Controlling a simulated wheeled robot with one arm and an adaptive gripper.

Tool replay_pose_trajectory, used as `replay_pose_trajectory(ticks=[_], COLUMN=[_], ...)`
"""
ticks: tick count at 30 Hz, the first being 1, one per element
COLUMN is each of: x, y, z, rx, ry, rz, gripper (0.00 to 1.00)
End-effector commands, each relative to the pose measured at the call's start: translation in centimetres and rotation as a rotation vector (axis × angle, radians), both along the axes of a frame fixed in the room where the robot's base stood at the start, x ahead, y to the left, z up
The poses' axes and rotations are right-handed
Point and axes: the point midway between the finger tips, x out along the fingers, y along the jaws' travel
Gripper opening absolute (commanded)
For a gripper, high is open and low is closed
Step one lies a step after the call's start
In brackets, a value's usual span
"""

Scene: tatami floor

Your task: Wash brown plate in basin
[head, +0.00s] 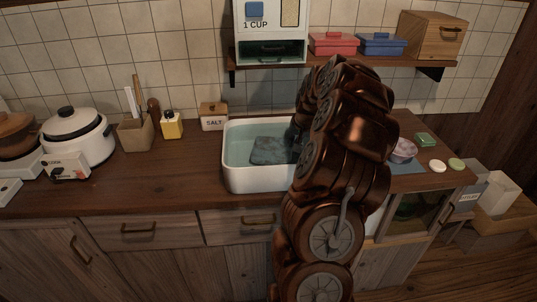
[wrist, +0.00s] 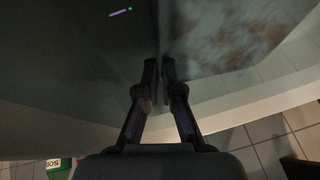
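The white basin (head: 245,182) stands on the wooden counter with bluish water in it. A dark, mottled flat piece (head: 270,150), seemingly the brown plate, lies or is held in the water; its true colour is hard to tell. In the wrist view a surface with brownish stains (wrist: 235,35) shows ahead of the fingers. My gripper (wrist: 160,66) is down in the basin with its fingertips nearly together, seemingly on the plate's thin edge; the contact is in shadow. In the head view my own arm hides the gripper and the basin's right part.
At the counter's right are a bowl (head: 403,150) on a blue mat, a green box (head: 425,139) and small round pieces. A salt box (head: 213,115), yellow bottle (head: 172,126), utensil holder (head: 136,135) and cooker (head: 75,137) stand left. A shelf (head: 345,62) hangs above.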

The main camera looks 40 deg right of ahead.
Motion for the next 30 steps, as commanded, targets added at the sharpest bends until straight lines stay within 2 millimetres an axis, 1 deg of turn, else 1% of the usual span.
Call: replay_pose_trajectory(ticks=[5,16,30], x=[-0.6,-0.5,1.4], y=[-0.7,-0.6,1.9], z=[0.0,0.0,0.0], rx=[0.000,0.000,-0.002], ry=[0.002,0.001,0.001], rz=[0.001,0.002,0.002], gripper=[0.00,0.00,0.00])
